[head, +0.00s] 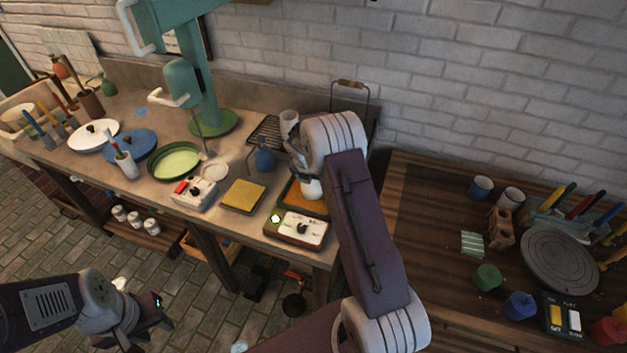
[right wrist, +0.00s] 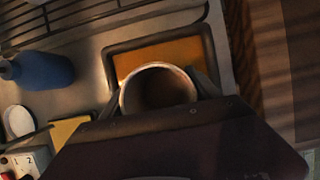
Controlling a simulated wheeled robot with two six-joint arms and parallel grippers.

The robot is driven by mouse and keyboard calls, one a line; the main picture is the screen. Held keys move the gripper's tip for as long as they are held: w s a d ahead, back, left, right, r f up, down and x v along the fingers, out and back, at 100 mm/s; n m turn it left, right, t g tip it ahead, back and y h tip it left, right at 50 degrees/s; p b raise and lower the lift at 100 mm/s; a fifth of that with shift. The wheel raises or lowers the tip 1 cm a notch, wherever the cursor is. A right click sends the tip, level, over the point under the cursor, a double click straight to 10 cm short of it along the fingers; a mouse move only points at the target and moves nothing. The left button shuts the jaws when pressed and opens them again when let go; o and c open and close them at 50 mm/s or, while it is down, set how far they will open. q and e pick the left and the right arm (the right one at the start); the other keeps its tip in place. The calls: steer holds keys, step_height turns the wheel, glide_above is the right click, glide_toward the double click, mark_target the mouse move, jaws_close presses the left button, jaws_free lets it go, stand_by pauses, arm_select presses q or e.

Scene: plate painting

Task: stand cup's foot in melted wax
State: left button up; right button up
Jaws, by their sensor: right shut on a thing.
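My right gripper (right wrist: 160,88) is shut on a pale cup (right wrist: 127,97), with a finger on either side. The cup also shows in the head view (head: 311,189). Its open mouth faces the right wrist camera, and its foot is hidden there. The cup is at the dark-rimmed pan of orange wax (right wrist: 150,55), which also shows in the head view (head: 293,194). I cannot tell whether the foot touches the wax. My left gripper (head: 150,328) is low at the left, over the floor, apart from the table, and looks open and empty.
A control box with a knob (head: 302,228) is in front of the pan. A yellow sponge (head: 242,196) and a blue bottle (head: 264,160) are left of it. A wire rack (head: 266,132) is behind. The right-hand wooden table (head: 425,215) has bare room near its left side.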

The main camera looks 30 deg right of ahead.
steer(key=shift+r+p, duration=2.5)
steer(key=shift+p, duration=0.05)
step_height(320, 180, up, 4)
steer(key=p, duration=0.4)
steer(key=shift+p, duration=0.35)
